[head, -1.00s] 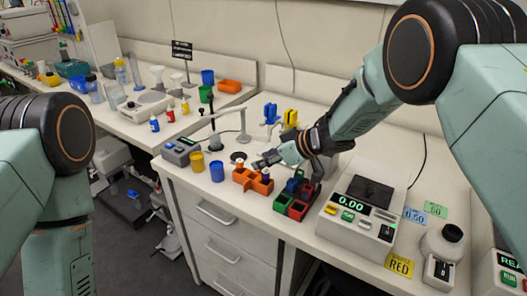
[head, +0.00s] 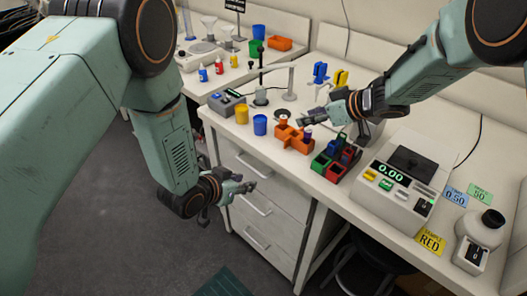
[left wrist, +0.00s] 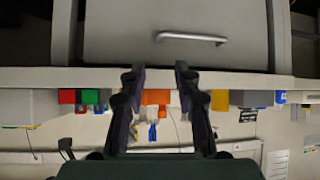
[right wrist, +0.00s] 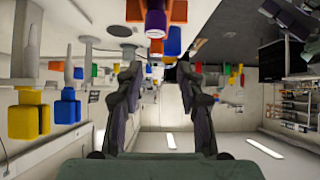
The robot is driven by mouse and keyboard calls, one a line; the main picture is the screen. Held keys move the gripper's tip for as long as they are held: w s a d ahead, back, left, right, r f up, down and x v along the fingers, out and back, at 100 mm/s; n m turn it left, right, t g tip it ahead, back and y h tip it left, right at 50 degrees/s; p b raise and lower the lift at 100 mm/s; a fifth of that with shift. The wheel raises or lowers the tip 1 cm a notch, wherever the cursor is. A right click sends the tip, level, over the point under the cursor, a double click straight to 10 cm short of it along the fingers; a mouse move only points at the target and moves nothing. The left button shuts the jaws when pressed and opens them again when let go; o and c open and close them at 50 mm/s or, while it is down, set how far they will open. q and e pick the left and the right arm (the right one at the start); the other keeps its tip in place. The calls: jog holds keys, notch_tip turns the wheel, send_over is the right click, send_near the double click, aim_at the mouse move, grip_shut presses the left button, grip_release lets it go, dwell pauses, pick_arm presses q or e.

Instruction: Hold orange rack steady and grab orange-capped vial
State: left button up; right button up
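The orange rack (head: 294,137) stands near the counter's front edge. A small purple-topped vial (head: 308,133) stands at its right side; I cannot make out an orange cap. My right gripper (head: 303,121) is behind and above the rack. My left gripper (head: 249,186) hangs in front of the drawers, below counter height. Its open, empty fingers (left wrist: 159,72) frame the orange rack (left wrist: 155,97) at a distance in the left wrist view.
The drawer front (head: 262,200) and counter edge lie near my left gripper.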

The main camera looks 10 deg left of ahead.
aim_at(284, 146)
pick_arm(q)
jog(key=w+d+r+h, duration=0.1)
jog(key=w+d, duration=0.2)
jog(key=w, duration=0.1)
jog(key=w+d+r+m+t+h, duration=0.1)
jog(key=w+d, duration=0.2)
jog(key=w, duration=0.1)
jog(key=w+d+r+m+h, duration=0.1)
jog(key=w+d, duration=0.2)
jog(key=shift+w+d+t, duration=0.2)
jog(key=shift+w+t, duration=0.1)
jog(key=shift+w, duration=0.1)
jog(key=shift+a, duration=0.25)
jog(key=shift+w+d+f, duration=0.2)
jog(key=shift+d, duration=0.05)
jog(key=shift+c, duration=1.2)
jog(key=shift+s+r, duration=0.1)
jog(key=shift+s, duration=0.05)
jog(key=c, duration=0.3)
jog(key=shift+a, duration=0.2)
grip_shut()
jog(key=shift+d, duration=0.2)
